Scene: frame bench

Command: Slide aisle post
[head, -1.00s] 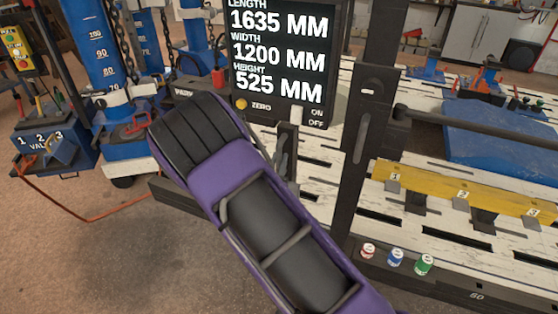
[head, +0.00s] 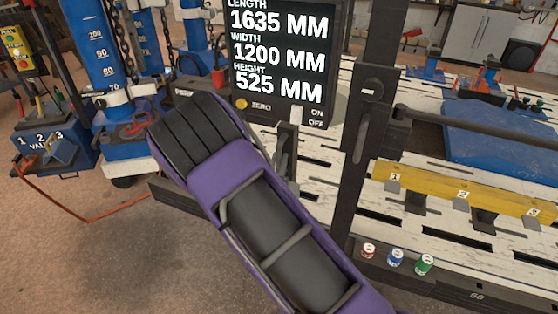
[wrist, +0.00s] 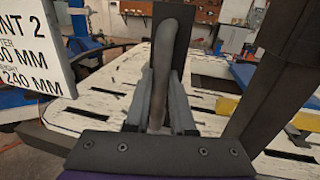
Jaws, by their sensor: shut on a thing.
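A tall dark post (head: 380,50) stands upright at the bench edge in the head view, with a block and a vertical handle on its side. It shows as a dark slanted post (wrist: 262,85) at right in the wrist view. My gripper (wrist: 162,85) shows in the wrist view, its fingers either side of a curved grey handle (wrist: 167,45). It is shut on that handle, in front of a shorter dark upright (head: 287,150). Which upright is the aisle post I cannot tell. My arm hides the fingers in the head view.
A display screen (head: 283,50) reads 1635, 1200 and 525 mm. A yellow numbered beam (head: 480,192) lies across the slotted white bench (head: 440,245). Blue towers (head: 98,45) stand at left.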

